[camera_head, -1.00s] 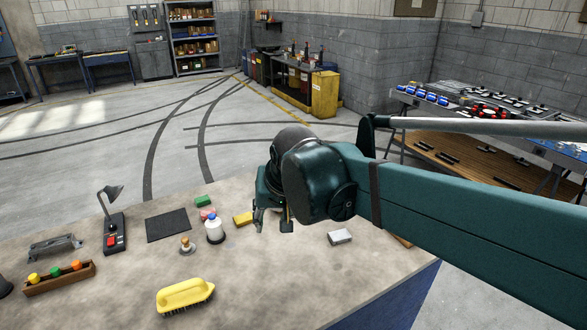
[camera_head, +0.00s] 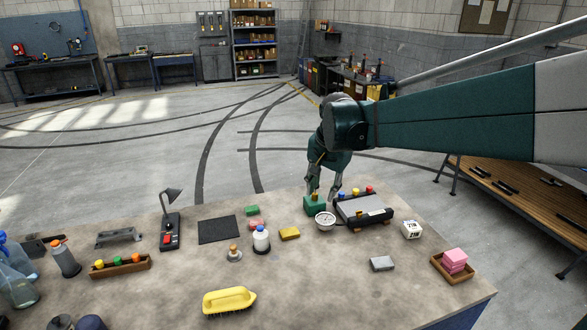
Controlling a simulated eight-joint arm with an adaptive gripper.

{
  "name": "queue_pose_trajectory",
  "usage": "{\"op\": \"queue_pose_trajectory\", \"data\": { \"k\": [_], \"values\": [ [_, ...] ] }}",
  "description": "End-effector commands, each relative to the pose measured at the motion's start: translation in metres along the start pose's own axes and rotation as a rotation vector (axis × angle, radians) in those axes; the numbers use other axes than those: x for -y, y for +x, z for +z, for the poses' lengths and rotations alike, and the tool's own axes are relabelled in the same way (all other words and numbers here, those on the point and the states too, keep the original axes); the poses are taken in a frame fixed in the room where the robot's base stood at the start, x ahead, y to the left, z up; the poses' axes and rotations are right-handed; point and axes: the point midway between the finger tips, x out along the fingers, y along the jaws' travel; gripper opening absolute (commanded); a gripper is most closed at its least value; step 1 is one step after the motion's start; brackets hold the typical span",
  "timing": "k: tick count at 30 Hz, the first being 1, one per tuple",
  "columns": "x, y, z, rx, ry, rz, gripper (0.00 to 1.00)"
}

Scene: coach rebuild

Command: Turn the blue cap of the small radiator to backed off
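A low dark unit with a grey top (camera_head: 362,209) stands near the far right of the bench; I take it for the small radiator. Along its back edge are a blue cap (camera_head: 342,196), a yellow cap (camera_head: 356,192) and a red cap (camera_head: 369,189). The blue cap's turned position is too small to read. My gripper (camera_head: 323,192) points down just left of the blue cap, beside or behind a green box (camera_head: 314,206). Its two fingers are spread apart, with nothing seen between them. I cannot tell whether a finger touches the box or unit.
A round gauge (camera_head: 325,221) stands in front of the green box. A tray with pink blocks (camera_head: 455,260) is near the right edge.

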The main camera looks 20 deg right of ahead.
Motion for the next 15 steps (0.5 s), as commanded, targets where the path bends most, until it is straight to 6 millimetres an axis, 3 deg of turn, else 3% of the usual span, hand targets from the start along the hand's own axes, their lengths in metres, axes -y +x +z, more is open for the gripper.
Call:
{"op": "queue_pose_trajectory", "data": {
  "k": [15],
  "values": [
    [0.026, 0.034, -0.088, 0.053, 0.259, 0.076, 0.32]
  ]
}}
